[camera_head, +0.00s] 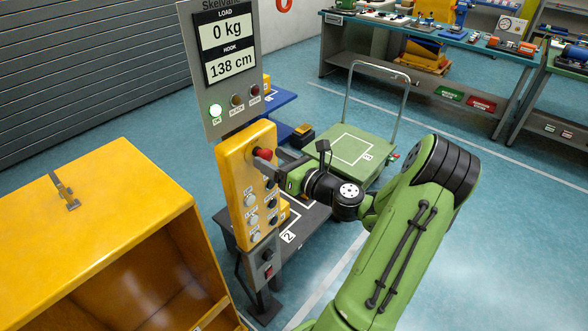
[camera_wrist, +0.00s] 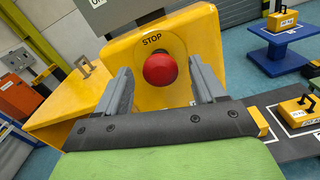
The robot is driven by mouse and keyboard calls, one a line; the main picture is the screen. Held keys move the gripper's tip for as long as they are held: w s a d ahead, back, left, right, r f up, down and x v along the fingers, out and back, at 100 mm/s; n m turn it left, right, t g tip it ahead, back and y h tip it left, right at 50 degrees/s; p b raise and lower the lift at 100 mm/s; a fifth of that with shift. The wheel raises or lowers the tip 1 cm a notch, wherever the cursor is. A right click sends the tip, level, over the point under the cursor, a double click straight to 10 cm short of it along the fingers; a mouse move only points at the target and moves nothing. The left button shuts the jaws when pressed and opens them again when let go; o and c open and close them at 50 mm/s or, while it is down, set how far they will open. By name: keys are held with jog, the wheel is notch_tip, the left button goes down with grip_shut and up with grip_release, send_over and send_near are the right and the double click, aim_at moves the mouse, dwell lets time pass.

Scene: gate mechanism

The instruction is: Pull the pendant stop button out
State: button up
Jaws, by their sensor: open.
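The yellow pendant (camera_head: 240,190) stands upright below the display panel, with several buttons down its face. The red stop button (camera_head: 264,154) is at its top. In the wrist view the red stop button (camera_wrist: 160,69) sits below the word STOP on the yellow pendant (camera_wrist: 205,32). My gripper (camera_wrist: 162,85) is open, with one grey finger on each side of the button and a visible gap on both sides. In the head view my gripper (camera_head: 268,164) is at the pendant's upper part, and its fingers partly cover the area beside the button.
A grey panel (camera_head: 218,95) above the pendant reads 0 kg and 138 cm, with a lit green lamp. An open yellow cabinet (camera_head: 110,210) stands at the left. A green cart (camera_head: 350,150) and a dark platform marked 2 (camera_head: 300,232) are behind my arm.

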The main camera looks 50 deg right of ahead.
jog(key=s, duration=1.4)
jog(key=shift+d, duration=0.2)
jog(key=w+a+f+n+g+y, duration=0.25)
jog(key=a+n+g, duration=0.35)
jog(key=a+n, duration=0.4)
jog(key=w+a+f+n+g+y, duration=0.25)
jog(key=a+n+g, duration=0.35)
jog(key=a+n, duration=0.4)
jog(key=s+a+r+n+h, duration=0.5)
jog(key=s+r+n, duration=0.4)
jog(key=n, duration=0.9)
jog(key=shift+s+a+r+h, duration=0.2)
jog(key=shift+s+a+h, duration=0.1)
jog(key=shift+s+a, duration=0.35)
